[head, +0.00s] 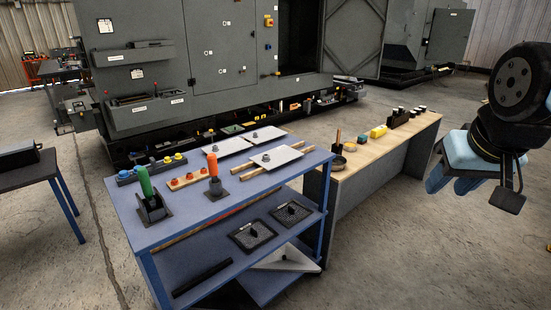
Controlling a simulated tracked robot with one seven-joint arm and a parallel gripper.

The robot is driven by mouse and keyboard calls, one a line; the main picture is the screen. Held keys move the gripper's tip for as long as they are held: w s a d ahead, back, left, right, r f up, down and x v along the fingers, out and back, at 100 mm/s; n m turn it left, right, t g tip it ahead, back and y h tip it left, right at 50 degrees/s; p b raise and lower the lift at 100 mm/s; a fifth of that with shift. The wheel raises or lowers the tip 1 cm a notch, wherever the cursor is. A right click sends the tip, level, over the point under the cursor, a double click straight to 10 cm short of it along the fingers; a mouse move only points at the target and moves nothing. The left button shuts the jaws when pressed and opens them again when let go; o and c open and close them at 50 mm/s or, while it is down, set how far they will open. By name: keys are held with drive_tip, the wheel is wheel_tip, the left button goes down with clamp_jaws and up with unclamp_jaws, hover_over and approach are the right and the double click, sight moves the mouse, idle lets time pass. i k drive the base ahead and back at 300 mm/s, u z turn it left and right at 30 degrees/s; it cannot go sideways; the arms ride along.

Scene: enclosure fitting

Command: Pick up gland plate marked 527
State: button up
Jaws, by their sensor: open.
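Three pale flat plates with small dark knobs lie on the blue cart's top: one at the left (230,146), one behind it (269,133), and one at the front right (284,154) resting across wooden strips. Another pale plate (290,263) with a dark knob lies on the bottom shelf, partly hidden by the shelf above. No number is legible on any of them, so I cannot tell which is marked 527. My gripper (455,182), with light blue fingers, hangs at the right, open and empty, well apart from the plates and past the wooden bench.
The blue cart (200,215) also carries green and orange upright handles (146,182) (214,168) and button strips. Dark mesh panels (252,235) lie on its middle shelf. A wooden bench (365,160) with small items stands close right. A grey cabinet (225,45) is behind.

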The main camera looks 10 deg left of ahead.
sight(270, 160)
drive_tip(key=u, duration=0.05)
drive_tip(key=i, duration=0.9)
drive_tip(key=z, duration=0.1)
